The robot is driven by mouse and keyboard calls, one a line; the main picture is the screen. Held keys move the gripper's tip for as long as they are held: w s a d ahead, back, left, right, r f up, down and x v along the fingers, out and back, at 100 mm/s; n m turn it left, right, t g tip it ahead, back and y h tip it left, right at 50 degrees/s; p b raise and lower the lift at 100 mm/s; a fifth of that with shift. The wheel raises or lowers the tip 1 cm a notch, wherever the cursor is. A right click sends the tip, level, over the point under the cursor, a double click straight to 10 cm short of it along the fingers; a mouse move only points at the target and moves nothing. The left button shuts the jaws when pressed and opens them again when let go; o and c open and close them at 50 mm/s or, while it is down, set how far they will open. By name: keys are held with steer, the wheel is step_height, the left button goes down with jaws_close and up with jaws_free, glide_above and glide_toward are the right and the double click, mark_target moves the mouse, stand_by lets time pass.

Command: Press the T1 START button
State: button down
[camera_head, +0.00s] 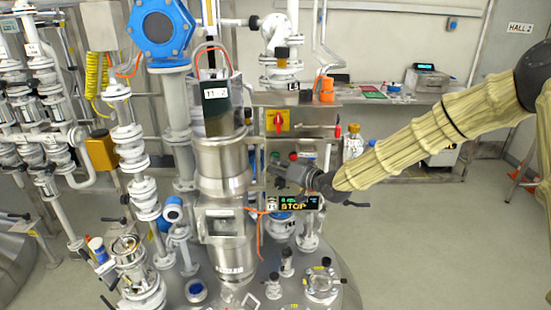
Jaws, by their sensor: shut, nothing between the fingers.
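My gripper (274,168) is in front of the steel column at the picture's middle, its fingers pointing left and shut with nothing between them. Behind and just above it are small control buttons, a red one (292,156) among them. The gripper partly hides this button area, and the labels are too small to read, so I cannot tell which is T1 START. I cannot tell whether the fingertips touch anything.
A steel box with a red and yellow switch (278,121) is above the gripper. The steel column (222,165), piping and a blue-flanged valve (161,28) crowd the left. Valves stand on the vessel top below. A bench (410,97) is behind; the floor at right is clear.

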steer(key=shift+w+d+r+t, duration=0.1)
steer(key=shift+w+r+t, duration=0.3)
steer(key=shift+r, duration=0.4)
steer(key=shift+s+f, duration=0.15)
stand_by(0.4)
steer(key=s, duration=0.3)
steer(key=s+f, duration=0.1)
steer(key=s, duration=0.1)
steer(key=shift+s+b, duration=0.2)
steer(key=shift+b, duration=0.15)
stand_by(0.4)
